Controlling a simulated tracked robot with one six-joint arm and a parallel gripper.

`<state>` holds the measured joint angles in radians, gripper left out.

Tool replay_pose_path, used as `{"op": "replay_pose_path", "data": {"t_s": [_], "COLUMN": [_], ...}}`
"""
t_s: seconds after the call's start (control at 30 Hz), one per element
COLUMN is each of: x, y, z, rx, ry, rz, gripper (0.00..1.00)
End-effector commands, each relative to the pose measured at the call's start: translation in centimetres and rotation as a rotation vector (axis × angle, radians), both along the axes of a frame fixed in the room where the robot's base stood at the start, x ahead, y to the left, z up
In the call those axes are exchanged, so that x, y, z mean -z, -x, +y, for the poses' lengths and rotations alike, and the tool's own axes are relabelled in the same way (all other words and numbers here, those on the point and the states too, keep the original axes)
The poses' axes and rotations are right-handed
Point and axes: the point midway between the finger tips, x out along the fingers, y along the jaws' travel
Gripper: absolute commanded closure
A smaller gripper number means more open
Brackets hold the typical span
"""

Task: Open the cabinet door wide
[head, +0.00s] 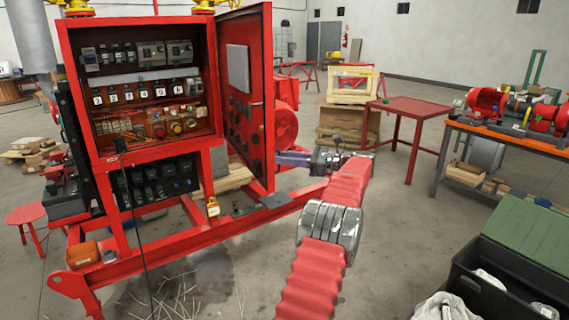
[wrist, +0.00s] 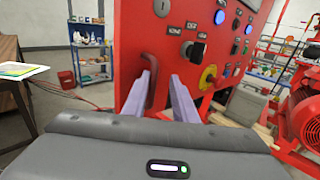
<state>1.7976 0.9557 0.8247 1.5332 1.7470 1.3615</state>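The red cabinet (head: 75,60) stands at left in the head view, with switches and breakers showing inside. Its red door (head: 258,100) is hinged on the right and stands swung well out, its inner face with a pale panel turned toward me. In the wrist view the door's outer face (wrist: 135,40) carries knobs and lit buttons, and a dark red handle (wrist: 151,92) sits near its left edge. My gripper (head: 284,157) is on the outer side of the door. Its purple fingers (wrist: 161,72) are apart, with the left finger overlapping the handle; contact cannot be told.
A red motor (head: 285,128) is behind the door, and the skid's red frame rail (head: 230,230) runs below. A red table (head: 415,107) and an orange workbench (head: 510,135) stand to the right. A black bin (head: 490,285) is at front right. Some floor between them is clear.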

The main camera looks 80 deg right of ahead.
Motion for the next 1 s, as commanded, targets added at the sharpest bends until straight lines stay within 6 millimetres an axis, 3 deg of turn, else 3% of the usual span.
{"op": "replay_pose_path", "data": {"t_s": [0.47,0.67,1.0], "x": [-0.1,0.1,0.1], "y": [0.6,3.0,8.7], "z": [0.1,0.2,0.4], "rx": [-0.004,-0.001,-0.001], "ry": [0.000,0.000,0.001], "rz": [0.000,0.000,0.001], "gripper": [0.73,0.73,0.73]}}
